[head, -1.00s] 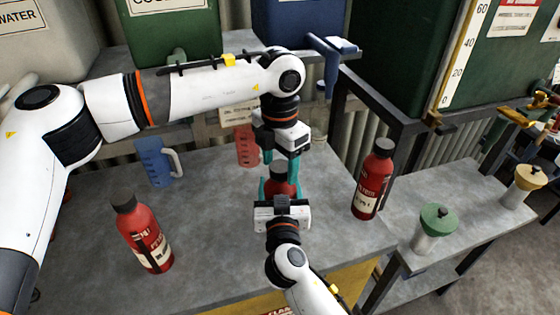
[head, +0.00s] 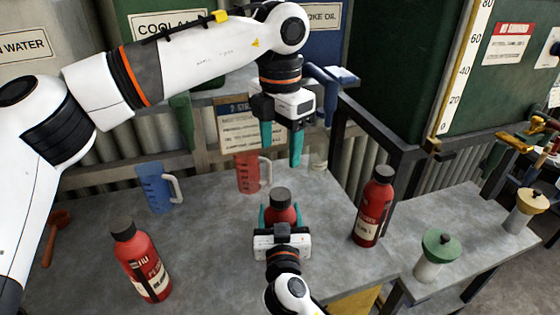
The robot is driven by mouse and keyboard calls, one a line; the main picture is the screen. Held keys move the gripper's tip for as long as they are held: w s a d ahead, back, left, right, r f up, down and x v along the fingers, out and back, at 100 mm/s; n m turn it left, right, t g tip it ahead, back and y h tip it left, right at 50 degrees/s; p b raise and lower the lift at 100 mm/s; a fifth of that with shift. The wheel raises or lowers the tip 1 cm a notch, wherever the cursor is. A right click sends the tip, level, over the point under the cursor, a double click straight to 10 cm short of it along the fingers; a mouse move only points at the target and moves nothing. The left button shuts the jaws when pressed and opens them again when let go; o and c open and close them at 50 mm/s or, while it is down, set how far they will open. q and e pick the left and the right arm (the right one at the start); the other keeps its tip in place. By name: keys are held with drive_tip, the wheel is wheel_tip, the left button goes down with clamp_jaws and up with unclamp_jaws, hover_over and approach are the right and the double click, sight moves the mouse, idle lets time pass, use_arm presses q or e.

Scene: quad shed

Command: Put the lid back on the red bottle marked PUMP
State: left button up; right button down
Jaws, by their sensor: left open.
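A red bottle (head: 283,213) stands upright on the grey bench with a dark lid (head: 280,195) on its top. My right gripper (head: 281,214) has its teal fingers on both sides of this bottle, shut on it. My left gripper (head: 281,153) is open and empty, fingers pointing down, above and behind the lid and apart from it. Two more red bottles with dark lids stand upright, one at left (head: 142,264) and one at right (head: 373,212). The middle bottle's label is hidden, and I cannot read PUMP on any bottle.
A blue jug (head: 155,190) and a red jug (head: 247,174) stand at the back of the bench (head: 205,235). A green-topped container (head: 437,247) and a yellow-topped one (head: 525,208) stand on the right-hand table. The bench between the left and middle bottles is clear.

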use_arm(q)
drive_tip(key=shift+r, duration=0.35)
use_arm(e)
drive_tip(key=shift+c, duration=1.3)
unclamp_jaws()
drive_tip(key=shift+s, duration=0.1)
drive_tip(key=shift+s, duration=0.25)
use_arm(q)
wheel_tip(320, 180, down, 4)
drive_tip(key=b, duration=0.3)
drive_tip(key=shift+r+b, duration=0.15)
drive_tip(key=shift+b, duration=0.2)
use_arm(e)
drive_tip(key=s, duration=1.1)
drive_tip(key=shift+s+d, duration=0.2)
drive_tip(key=shift+d, duration=0.1)
